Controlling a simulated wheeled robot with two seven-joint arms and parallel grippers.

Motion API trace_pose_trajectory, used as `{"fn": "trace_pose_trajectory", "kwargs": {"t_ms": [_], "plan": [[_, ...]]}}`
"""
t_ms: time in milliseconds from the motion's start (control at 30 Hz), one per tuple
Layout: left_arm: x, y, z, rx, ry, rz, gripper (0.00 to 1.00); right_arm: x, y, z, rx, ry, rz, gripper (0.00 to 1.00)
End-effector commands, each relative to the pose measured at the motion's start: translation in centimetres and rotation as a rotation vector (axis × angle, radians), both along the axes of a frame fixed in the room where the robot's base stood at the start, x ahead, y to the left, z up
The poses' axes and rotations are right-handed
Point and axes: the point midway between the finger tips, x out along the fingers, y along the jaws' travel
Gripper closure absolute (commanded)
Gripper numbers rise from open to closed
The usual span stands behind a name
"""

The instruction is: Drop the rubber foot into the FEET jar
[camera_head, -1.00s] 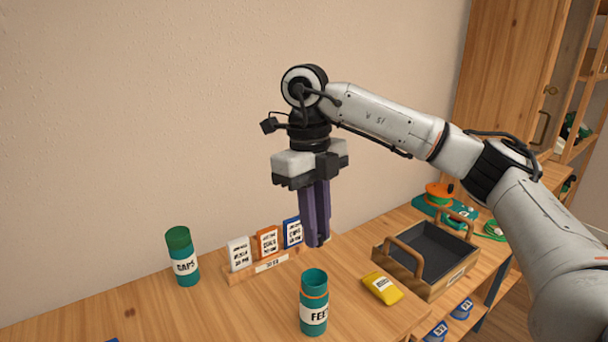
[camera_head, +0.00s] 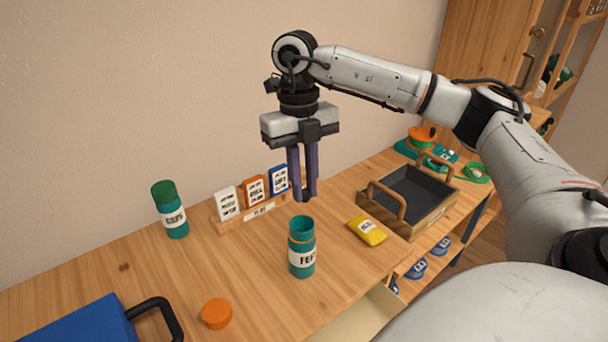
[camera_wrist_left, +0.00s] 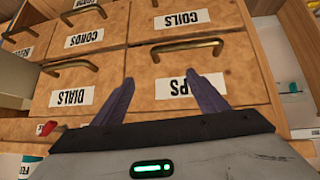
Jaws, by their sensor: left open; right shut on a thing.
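The FEET jar (camera_head: 302,258) is a teal open-topped jar with a white label, upright on the wooden table in the head view. My right gripper (camera_head: 305,198) points straight down just above the jar's mouth, slightly behind it in the picture.
A CAPS jar (camera_head: 171,210) with a green lid stands left. Behind are upright cards in a wooden holder (camera_head: 250,213). A yellow packet (camera_head: 367,231) and a handled wooden tray (camera_head: 440,211) lie right. An orange lid (camera_head: 216,313) and a blue case (camera_head: 90,322) are in front.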

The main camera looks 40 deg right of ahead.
Motion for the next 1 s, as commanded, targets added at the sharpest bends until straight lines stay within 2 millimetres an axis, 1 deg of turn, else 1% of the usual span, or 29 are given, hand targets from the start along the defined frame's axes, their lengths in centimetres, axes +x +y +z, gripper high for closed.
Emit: {"fn": "trace_pose_trajectory", "kwargs": {"t_ms": [200, 233, 333, 367, 633, 733, 867, 1000], "plan": [[0.0, -0.1, 0.0, -0.001, 0.0, -0.001, 0.33, 0.0, 0.0, 0.0, 0.0, 0.0, 0.0, 1.0], [0.0, -0.1, 0.0, -0.001, -0.001, -0.001, 0.33, 0.0, 0.0, 0.0, 0.0, 0.0, 0.0, 0.82], [0.0, -0.1, 0.1, -0.001, -0.002, -0.001, 0.33, 0.0, 0.0, 0.0, 0.0, 0.0, 0.0, 0.65], [0.1, -0.1, 0.1, -0.001, -0.002, -0.001, 0.33, 0.0, 0.0, 0.0, 0.0, 0.0, 0.0, 0.63], [0.1, -0.1, 0.1, -0.002, -0.004, 0.0, 0.33, 0.0, 0.0, 0.0, 0.0, -0.001, 0.0, 0.63], [0.1, -0.1, 0.1, -0.002, -0.004, 0.0, 0.33, 0.2, 0.0, 0.6, 0.001, -0.003, 0.0, 0.63], [0.2, -0.1, -0.2, -0.002, -0.005, 0.0, 0.33, 0.4, 0.0, 2.5, 0.001, -0.004, 0.001, 0.63], [0.2, -0.1, -0.2, -0.001, -0.007, 0.001, 0.33, 0.8, -0.1, 5.8, 0.002, -0.006, 0.001, 0.63]]}}
